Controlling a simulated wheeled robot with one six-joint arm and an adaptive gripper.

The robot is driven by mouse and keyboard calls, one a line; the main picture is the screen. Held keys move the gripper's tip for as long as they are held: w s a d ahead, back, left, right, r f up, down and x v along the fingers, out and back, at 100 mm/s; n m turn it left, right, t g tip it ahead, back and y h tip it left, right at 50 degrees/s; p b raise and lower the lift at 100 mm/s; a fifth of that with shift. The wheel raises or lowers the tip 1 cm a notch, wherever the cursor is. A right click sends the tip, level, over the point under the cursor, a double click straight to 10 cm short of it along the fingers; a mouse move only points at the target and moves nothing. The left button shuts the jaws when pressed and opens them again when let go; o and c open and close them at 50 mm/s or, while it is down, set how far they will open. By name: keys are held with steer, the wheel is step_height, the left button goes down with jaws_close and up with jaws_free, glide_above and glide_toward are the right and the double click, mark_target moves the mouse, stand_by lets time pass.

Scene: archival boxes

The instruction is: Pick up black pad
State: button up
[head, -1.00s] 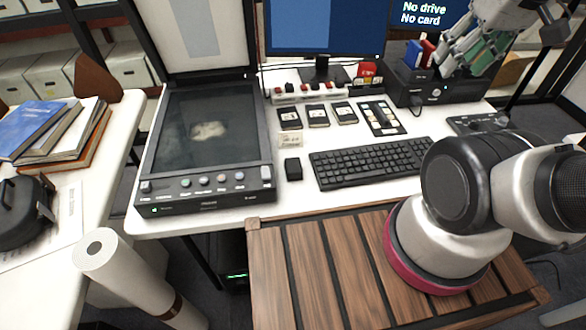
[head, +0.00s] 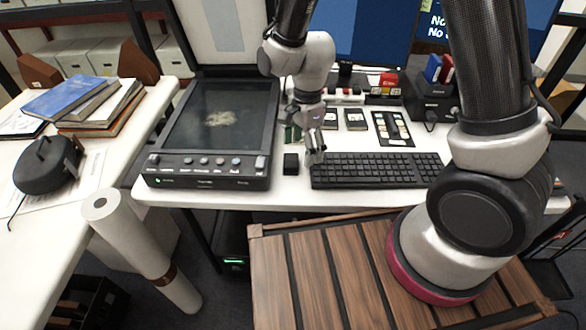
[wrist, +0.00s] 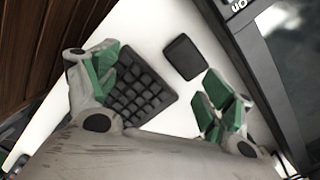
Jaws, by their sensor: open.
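The black pad (head: 291,163) is a small dark block lying on the white desk, between the flatbed scanner and the keyboard. It also shows in the wrist view (wrist: 183,57), beyond and between my fingertips, with white desk around it. My gripper (head: 308,150) hangs above the desk just right of the pad, near the keyboard's left end. In the wrist view my gripper (wrist: 157,92) is open, its green-lined fingers spread wide and empty, with the pad apart from both fingers.
The black keyboard (head: 375,170) lies right of the pad and the scanner (head: 212,172) stands left of it. Small black cards (head: 355,119) and a slotted tray (head: 392,128) lie behind. A wooden slatted surface (head: 330,270) is in front of the desk.

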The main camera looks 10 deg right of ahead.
mark_target(291, 159)
steer(key=m, duration=0.1)
steer(key=w+a+m, duration=0.1)
steer(key=shift+w+r+m+t, duration=0.25)
steer(key=shift+m+t, duration=0.15)
steer(key=m, duration=0.1)
steer(key=w+m, duration=0.1)
steer(key=m, duration=0.1)
steer(key=shift+a+y, duration=0.3)
steer(key=shift+f, duration=0.15)
steer(key=shift+m, duration=0.3)
steer(key=f, duration=0.5)
steer(key=a+f, duration=0.1)
steer(key=f, duration=0.1)
steer(key=shift+w+f, duration=0.15)
steer(key=shift+f, duration=0.05)
steer(key=c, duration=1.1)
steer(key=shift+r, duration=0.1)
step_height(291, 159, up, 10)
steer(key=shift+f, duration=0.1)
